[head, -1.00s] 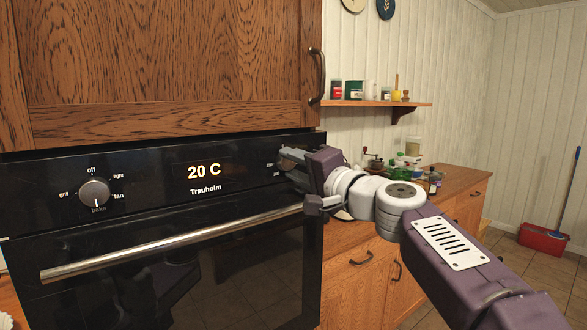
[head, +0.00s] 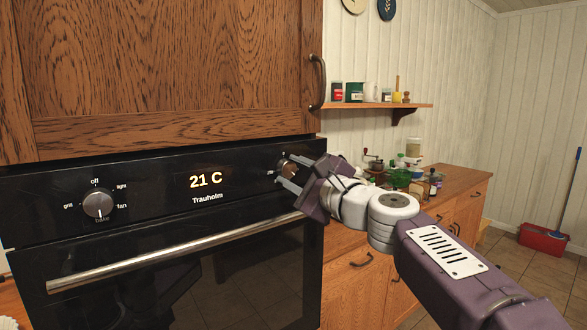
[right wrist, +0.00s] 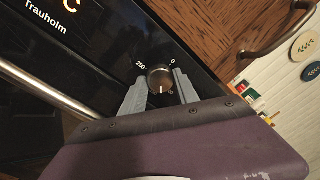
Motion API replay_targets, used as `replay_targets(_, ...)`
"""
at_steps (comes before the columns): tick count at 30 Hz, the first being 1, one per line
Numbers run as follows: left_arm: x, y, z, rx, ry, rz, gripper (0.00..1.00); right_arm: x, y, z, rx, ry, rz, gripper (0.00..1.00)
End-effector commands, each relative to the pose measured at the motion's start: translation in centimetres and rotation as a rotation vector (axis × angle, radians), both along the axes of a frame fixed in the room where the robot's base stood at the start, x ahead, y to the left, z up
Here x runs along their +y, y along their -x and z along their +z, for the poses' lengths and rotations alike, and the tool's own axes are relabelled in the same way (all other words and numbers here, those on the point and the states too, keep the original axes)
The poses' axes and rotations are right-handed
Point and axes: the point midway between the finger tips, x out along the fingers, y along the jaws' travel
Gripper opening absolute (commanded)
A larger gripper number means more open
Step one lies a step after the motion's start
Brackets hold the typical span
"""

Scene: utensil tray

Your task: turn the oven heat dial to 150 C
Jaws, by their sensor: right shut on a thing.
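The heat dial (right wrist: 160,80) is a round dark knob at the right end of the oven's black control panel. In the right wrist view a pale line on it points down the picture, and 250 and 0 marks show beside it. My right gripper (head: 284,174) is shut on the dial, one finger on each side; in the right wrist view its fingers (right wrist: 159,88) flank the knob. In the head view the fingers partly hide the dial (head: 287,163). The oven display (head: 206,181) reads 21 C. My left gripper is not in view.
The mode dial (head: 98,205) is at the panel's left, its mark towards bake. The oven door handle (head: 170,252) runs below the panel. A wooden cupboard (head: 165,70) is directly above. Jars and bottles (head: 405,172) stand on the counter to the right.

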Motion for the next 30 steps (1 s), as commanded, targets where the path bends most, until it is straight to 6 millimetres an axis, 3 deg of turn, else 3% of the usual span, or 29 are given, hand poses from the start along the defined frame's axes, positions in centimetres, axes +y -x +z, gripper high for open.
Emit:
replay_targets(15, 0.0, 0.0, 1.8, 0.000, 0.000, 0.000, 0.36, 0.0, 0.0, 0.1, 0.199, -0.270, 0.001, 0.00)
replay_targets(30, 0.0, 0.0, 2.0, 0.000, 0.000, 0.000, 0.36, 0.0, 0.0, 0.0, 0.242, -0.330, 0.000, 0.00)
